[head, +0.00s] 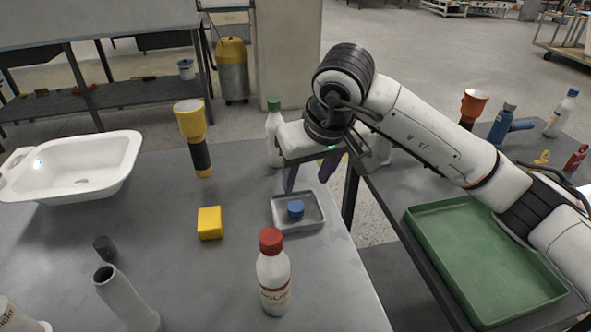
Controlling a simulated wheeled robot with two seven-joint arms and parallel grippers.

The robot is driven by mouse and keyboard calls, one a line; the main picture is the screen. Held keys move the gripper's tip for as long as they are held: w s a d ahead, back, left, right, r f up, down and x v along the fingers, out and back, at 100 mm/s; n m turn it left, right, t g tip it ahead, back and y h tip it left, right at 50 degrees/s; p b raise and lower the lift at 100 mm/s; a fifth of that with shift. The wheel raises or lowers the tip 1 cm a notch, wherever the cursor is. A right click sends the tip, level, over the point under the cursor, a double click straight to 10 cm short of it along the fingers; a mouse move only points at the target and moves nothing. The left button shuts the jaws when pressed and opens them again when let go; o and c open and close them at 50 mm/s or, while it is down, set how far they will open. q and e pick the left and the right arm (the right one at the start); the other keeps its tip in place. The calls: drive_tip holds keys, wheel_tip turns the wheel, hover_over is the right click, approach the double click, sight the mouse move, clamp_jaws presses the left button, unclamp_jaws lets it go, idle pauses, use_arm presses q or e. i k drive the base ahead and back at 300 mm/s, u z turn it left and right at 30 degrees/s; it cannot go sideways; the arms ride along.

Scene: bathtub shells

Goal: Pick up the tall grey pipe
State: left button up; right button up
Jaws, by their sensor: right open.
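The tall grey pipe (130,303) stands at the lower left of the table in the head view, tilted in the picture, with its dark hollow top open. Its lower end is cut off by the picture's edge. My right gripper (308,180) is open, its dark fingers pointing down near the back of a small grey tray. It is well behind and to the right of the pipe, not touching it. I see nothing between its fingers. My left gripper is not in view.
A short dark cylinder (105,248) stands just behind the pipe. A yellow block (210,223), a red-capped bottle (273,277), a yellow flashlight (194,130) and a white basin (82,170) share the table. The small tray (310,222) holds a blue cap (295,209). A green tray (480,262) lies right.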

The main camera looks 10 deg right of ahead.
sight(112, 286)
drive_tip(key=k, duration=1)
